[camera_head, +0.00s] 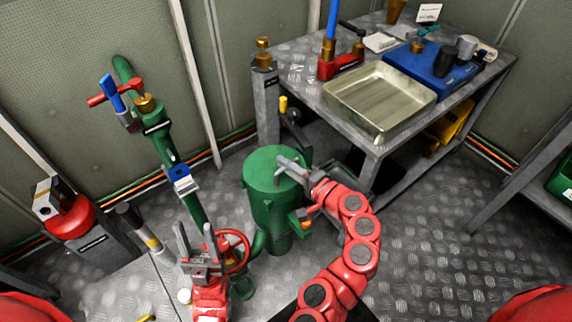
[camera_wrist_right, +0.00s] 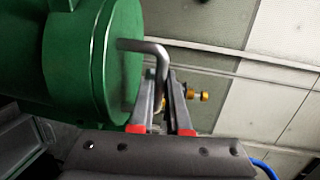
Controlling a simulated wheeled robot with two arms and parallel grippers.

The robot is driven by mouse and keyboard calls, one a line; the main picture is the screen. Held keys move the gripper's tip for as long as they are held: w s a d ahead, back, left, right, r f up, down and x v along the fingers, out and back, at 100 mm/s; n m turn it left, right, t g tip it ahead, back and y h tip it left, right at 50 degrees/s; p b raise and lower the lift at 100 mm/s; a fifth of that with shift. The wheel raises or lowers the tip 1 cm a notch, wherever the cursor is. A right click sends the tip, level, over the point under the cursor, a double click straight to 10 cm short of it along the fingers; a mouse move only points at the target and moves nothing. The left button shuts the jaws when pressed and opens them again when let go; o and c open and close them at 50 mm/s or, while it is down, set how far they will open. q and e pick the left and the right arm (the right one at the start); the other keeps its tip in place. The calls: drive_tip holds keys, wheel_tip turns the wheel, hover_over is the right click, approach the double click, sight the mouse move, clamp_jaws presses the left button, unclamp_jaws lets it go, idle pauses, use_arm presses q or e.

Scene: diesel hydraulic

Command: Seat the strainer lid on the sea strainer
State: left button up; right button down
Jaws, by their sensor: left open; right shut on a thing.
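The green sea strainer (camera_head: 270,215) is an upright cylinder in the middle of the head view; its body also shows in the right wrist view (camera_wrist_right: 65,50). The round green strainer lid (camera_head: 262,168) is on its top, with a thin seam below its rim; in the right wrist view the lid (camera_wrist_right: 122,75) shows a bent grey handle (camera_wrist_right: 150,47). My right gripper (camera_head: 290,168) is shut on that handle above the lid's right part; its fingers (camera_wrist_right: 167,95) show in the wrist view. Whether the lid sits fully down is unclear. My left gripper (camera_head: 200,240) is open and empty, left of the strainer.
A metal table (camera_head: 300,85) at the back right bears a steel tray (camera_head: 380,100), a blue mat (camera_head: 435,72) and a red vise (camera_head: 340,65). Green pipework (camera_head: 160,135) with valves stands left. A red handwheel (camera_head: 235,245) is close to my left gripper.

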drive_tip(key=shift+f, duration=0.2)
drive_tip(key=c, duration=0.8)
unclamp_jaws()
drive_tip(key=shift+c, duration=0.2)
drive_tip(key=shift+o, duration=0.2)
drive_tip(key=shift+f, duration=0.1)
drive_tip(key=p+v, duration=0.4)
drive_tip(key=v, duration=1.3)
drive_tip(key=shift+d, duration=0.15)
